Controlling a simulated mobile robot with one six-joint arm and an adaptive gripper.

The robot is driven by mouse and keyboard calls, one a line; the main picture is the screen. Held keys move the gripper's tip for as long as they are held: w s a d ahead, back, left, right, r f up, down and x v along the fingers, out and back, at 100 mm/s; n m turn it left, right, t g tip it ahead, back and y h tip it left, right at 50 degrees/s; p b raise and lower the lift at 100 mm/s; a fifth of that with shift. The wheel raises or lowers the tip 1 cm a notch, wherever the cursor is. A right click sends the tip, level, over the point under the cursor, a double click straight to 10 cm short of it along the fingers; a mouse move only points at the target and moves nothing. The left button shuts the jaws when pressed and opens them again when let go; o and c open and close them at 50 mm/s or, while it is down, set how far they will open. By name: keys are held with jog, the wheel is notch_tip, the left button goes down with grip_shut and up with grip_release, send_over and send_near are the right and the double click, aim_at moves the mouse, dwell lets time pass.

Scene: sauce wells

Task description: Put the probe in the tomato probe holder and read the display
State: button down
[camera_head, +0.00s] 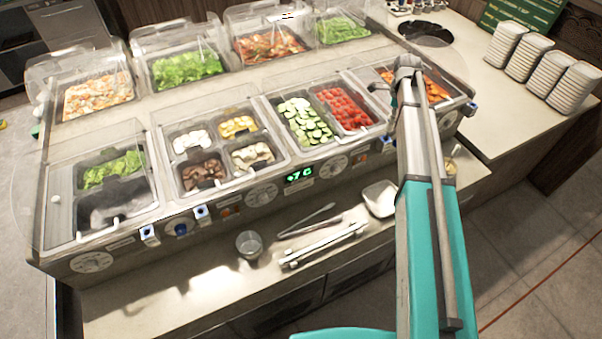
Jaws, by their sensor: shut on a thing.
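A well of red chopped tomato (343,107) sits right of the sliced cucumber in the front row of the counter. A blue and white clip holder (387,142) is on the front edge just below and right of the tomato, partly beside my arm. A small display (299,175) on the front panel glows green; it looks like "+7C", but the characters are too small to be sure. My arm rises from the bottom right and bends at a grey joint near the tomato. My gripper is hidden behind the arm, and I cannot make out the probe.
Other clip holders (149,236) line the front edge. Clear covers (85,75) stand over the wells. The lower shelf holds a metal cup (249,244), tongs (310,222), a white rail (322,245) and a white dish (380,198). Plate stacks (528,58) stand at the right.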

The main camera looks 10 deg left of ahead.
jog(key=shift+r+p, duration=1.65)
jog(key=shift+r, duration=0.2)
jog(key=shift+f, duration=0.1)
